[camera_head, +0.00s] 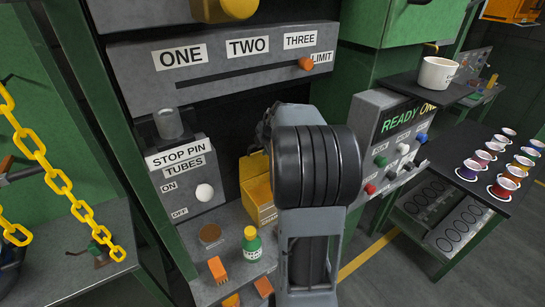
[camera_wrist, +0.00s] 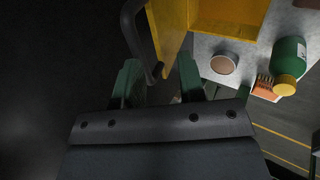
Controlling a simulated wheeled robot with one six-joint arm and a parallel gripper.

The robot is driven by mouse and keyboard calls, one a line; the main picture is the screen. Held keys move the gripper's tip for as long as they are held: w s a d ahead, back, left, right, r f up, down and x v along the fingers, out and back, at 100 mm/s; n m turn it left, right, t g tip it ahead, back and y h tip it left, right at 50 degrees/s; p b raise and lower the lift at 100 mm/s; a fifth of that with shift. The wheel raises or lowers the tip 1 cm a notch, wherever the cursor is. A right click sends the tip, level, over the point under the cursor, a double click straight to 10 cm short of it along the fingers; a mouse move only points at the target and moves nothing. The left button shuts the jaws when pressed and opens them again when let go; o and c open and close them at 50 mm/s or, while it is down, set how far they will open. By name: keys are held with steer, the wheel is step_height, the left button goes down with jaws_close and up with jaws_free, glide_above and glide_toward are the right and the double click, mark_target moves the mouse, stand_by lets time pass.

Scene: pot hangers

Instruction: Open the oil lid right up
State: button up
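A yellow box (camera_head: 257,192), which I take to be the oil box, stands on the grey shelf behind my arm in the head view. In the wrist view its yellow interior (camera_wrist: 225,15) shows at the top. A yellow panel (camera_wrist: 169,30), probably the lid, stands at a steep angle beside it. A dark curved handle (camera_wrist: 132,28) runs down the panel's left side. My gripper (camera_wrist: 160,80) has its green fingers apart, with the handle's lower end between or just beyond them. I cannot tell whether they touch it. My arm hides the gripper in the head view.
A green bottle with a yellow cap (camera_head: 251,243), a round brown-topped tin (camera_head: 210,234) and an orange brush (camera_head: 218,270) stand on the shelf near the box. A stop-pin panel (camera_head: 187,178) is left, a READY/ONE switch panel (camera_head: 400,135) right. A yellow chain (camera_head: 62,180) hangs far left.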

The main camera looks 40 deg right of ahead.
steer(key=s, duration=0.3)
steer(key=s+b, duration=0.1)
steer(key=s, duration=0.1)
steer(key=shift+s+a, duration=0.25)
steer(key=shift+a, duration=0.15)
